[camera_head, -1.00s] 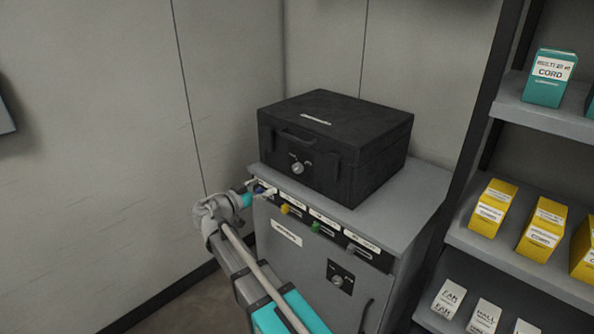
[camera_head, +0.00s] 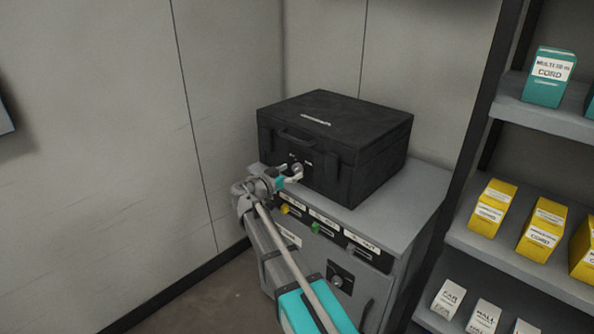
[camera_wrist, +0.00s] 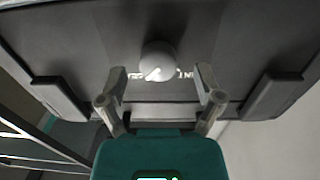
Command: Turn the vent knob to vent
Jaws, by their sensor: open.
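A round light-grey knob (camera_wrist: 157,62) is on the front of the black case (camera_head: 350,146), with small white lettering on both sides of it. In the head view the knob (camera_head: 298,168) shows just beyond my gripper (camera_head: 290,174). In the wrist view my gripper (camera_wrist: 160,88) is open, with one finger to each side below the knob. The fingers look empty, and I cannot tell whether they touch the knob. The lettering is partly hidden and too small to read fully.
The case stands on a grey cabinet (camera_head: 415,193) with yellow and green plugs and another knob (camera_head: 337,281) on its front. A shelf (camera_head: 530,262) with yellow cord boxes (camera_head: 492,207) is at right. The floor at left is clear.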

